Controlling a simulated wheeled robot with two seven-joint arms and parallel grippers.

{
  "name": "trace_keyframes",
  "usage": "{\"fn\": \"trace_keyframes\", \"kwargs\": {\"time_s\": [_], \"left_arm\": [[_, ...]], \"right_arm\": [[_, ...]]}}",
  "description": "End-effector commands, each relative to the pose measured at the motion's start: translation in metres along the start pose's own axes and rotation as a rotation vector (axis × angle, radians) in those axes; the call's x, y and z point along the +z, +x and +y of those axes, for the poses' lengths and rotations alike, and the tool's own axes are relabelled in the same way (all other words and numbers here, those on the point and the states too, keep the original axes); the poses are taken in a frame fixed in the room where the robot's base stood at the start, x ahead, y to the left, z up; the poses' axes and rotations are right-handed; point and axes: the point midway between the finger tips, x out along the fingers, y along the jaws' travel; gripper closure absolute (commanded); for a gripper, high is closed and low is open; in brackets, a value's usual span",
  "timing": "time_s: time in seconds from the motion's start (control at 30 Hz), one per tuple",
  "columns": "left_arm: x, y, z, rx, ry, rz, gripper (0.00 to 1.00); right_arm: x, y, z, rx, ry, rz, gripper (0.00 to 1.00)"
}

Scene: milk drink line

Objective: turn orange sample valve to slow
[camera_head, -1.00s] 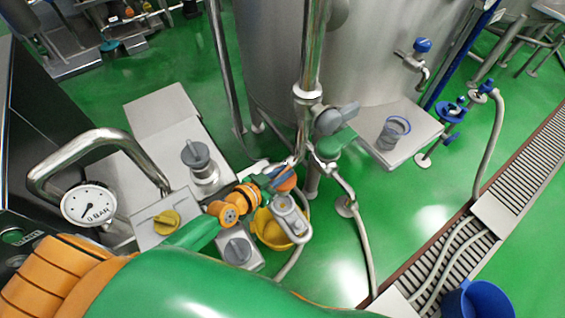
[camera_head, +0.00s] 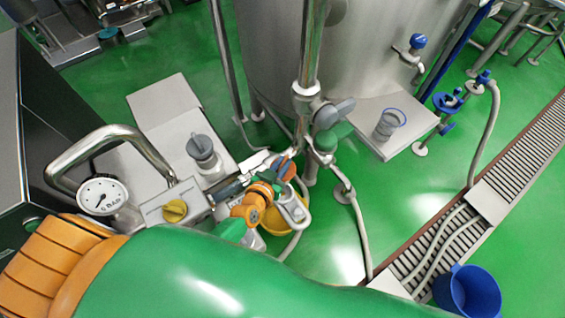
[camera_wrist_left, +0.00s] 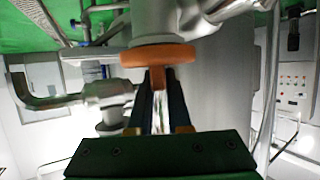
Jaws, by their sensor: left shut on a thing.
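The orange sample valve handle (camera_head: 286,169) sits low on the pipework in front of the steel tank, partly hidden by my left gripper. In the left wrist view the handle (camera_wrist_left: 150,54) is a flat orange disc with a short tab pointing down. My left gripper (camera_head: 274,177) reaches it from the lower left. In the wrist view its two dark fingers (camera_wrist_left: 158,78) are shut on the tab, one on each side. I cannot read any slow mark on the valve. My right gripper is not in view.
A yellow bucket (camera_head: 272,229) is partly hidden below. A blue bucket (camera_head: 470,292) stands by the drain.

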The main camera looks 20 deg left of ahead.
Motion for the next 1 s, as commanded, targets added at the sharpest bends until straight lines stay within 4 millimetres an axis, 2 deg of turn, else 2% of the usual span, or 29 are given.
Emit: {"fn": "trace_keyframes", "kwargs": {"time_s": [0.03,0.07,0.13,0.17,0.47,0.7,0.8,1.0], "left_arm": [[-0.001,0.0,0.0,0.0,0.0,0.001,1.0],[-0.001,0.0,0.0,0.0,0.0,0.001,0.76],[-0.001,0.0,0.0,0.0,0.0,0.001,0.57],[-0.001,0.0,0.0,0.0,0.0,0.001,0.54],[-0.001,-0.004,0.0,0.0,0.0,-0.001,0.54],[-0.001,-0.053,0.0,0.001,-0.001,-0.003,0.54],[-0.001,-0.066,0.0,0.001,0.001,-0.001,0.54],[0.0,-0.071,0.0,0.0,0.0,0.001,0.54]], "right_arm": [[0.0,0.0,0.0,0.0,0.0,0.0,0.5],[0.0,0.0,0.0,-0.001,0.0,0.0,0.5],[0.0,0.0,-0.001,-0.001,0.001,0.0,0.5],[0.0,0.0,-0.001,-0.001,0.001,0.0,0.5],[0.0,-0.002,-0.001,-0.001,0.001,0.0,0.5],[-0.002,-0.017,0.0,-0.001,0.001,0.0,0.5],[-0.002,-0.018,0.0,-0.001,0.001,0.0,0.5],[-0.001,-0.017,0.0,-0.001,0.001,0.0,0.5]]}}
